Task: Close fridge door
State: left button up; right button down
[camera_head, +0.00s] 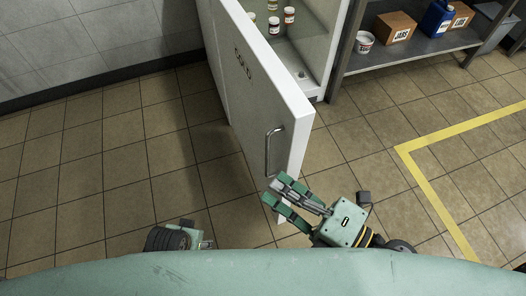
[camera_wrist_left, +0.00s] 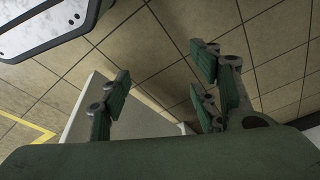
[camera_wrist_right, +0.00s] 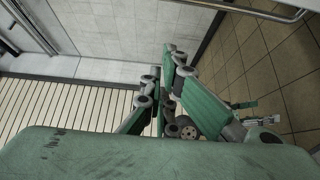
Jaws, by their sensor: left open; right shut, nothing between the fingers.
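The white fridge door (camera_head: 238,82), lettered COLD, stands wide open and reaches toward me. Its metal handle (camera_head: 272,152) is near the free edge. The open fridge (camera_head: 312,45) shows jars inside. My right gripper (camera_head: 279,188) is shut and empty, overlapping the lower part of the door's free edge in the head view; I cannot tell if it touches. It also shows closed in the right wrist view (camera_wrist_right: 166,75). My left gripper (camera_wrist_left: 160,88) is open and empty in the left wrist view; in the head view only part of that arm shows at the bottom.
A grey shelf (camera_head: 425,47) right of the fridge holds boxes (camera_head: 388,27), a white tub (camera_head: 364,42) and a blue container (camera_head: 437,18). Yellow tape (camera_head: 430,205) marks the tiled floor at right. Floor left of the door is clear up to the wall.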

pick_arm(q)
notch_tip(320, 180, down, 6)
jog(key=s+p, duration=0.1)
jog(key=s, duration=0.1)
jog(key=shift+r, duration=0.15)
pick_arm(e)
jog(key=w+a, duration=0.3)
jog(key=w, duration=0.4)
jog(key=shift+w+a, duration=0.35)
pick_arm(q)
jog(key=shift+a, duration=0.1)
